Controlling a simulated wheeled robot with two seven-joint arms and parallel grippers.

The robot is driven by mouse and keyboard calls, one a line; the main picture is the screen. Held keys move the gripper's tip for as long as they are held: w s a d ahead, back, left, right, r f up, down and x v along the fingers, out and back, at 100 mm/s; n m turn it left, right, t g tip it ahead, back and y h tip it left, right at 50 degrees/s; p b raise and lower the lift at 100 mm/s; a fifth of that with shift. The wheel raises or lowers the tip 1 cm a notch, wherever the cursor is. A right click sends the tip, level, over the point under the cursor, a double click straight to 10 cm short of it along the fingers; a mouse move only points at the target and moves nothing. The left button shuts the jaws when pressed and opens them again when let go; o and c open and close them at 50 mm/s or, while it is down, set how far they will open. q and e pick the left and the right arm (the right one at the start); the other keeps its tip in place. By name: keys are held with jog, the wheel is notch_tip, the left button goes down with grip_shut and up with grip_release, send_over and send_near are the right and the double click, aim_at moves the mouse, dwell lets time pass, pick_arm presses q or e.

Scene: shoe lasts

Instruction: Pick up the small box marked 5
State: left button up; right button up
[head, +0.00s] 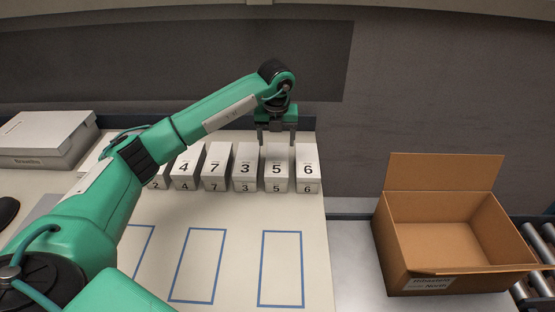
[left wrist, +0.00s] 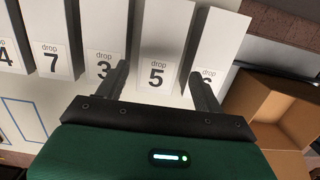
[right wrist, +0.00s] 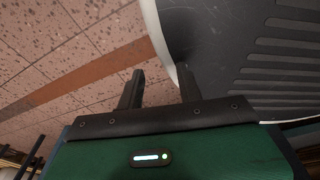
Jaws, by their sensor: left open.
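The small white box marked 5 (head: 276,170) stands in a row of similar boxes on the white table, between the boxes marked 3 (head: 245,169) and 6 (head: 307,170). My left gripper (head: 276,138) is open above the far end of box 5. In the left wrist view, box 5 (left wrist: 158,72) lies between the two spread fingertips (left wrist: 160,80), one over box 3 and one over box 6. I cannot tell whether the fingers touch the boxes. My right gripper (right wrist: 158,85) shows only in the right wrist view, its fingers apart and empty, away from the boxes.
Boxes marked 7 (head: 215,168) and 4 (head: 185,170) stand further left in the row. Empty blue outlines (head: 281,269) mark the table in front. An open cardboard box (head: 405,255) stands at the right by a roller conveyor (head: 545,285). A large flat box (head: 45,138) lies at left.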

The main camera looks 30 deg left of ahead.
aim_at(277, 159)
pick_arm(q)
jog(key=f, duration=0.4)
jog(key=f+p, duration=0.1)
jog(key=f, duration=0.1)
jog(key=shift+w+a+f, duration=0.1)
jog(key=shift+w, duration=0.15)
jog(key=shift+f, duration=0.35)
jog(key=shift+w+f+p, duration=0.1)
jog(key=shift+f+p, duration=0.2)
jog(key=shift+f, duration=0.25)
jog(key=f, duration=0.2)
jog(key=f+p, duration=0.1)
jog(key=shift+w+a+f, duration=0.1)
jog(key=shift+w+f, duration=0.15)
jog(key=shift+f, duration=0.45)
pick_arm(e)
jog(key=s, duration=0.2)
jog(key=s+r, duration=0.1)
jog(key=s, duration=0.1)
jog(key=shift+s+d, duration=0.2)
pick_arm(q)
jog(key=shift+c, duration=0.2)
jog(key=c, duration=0.7)
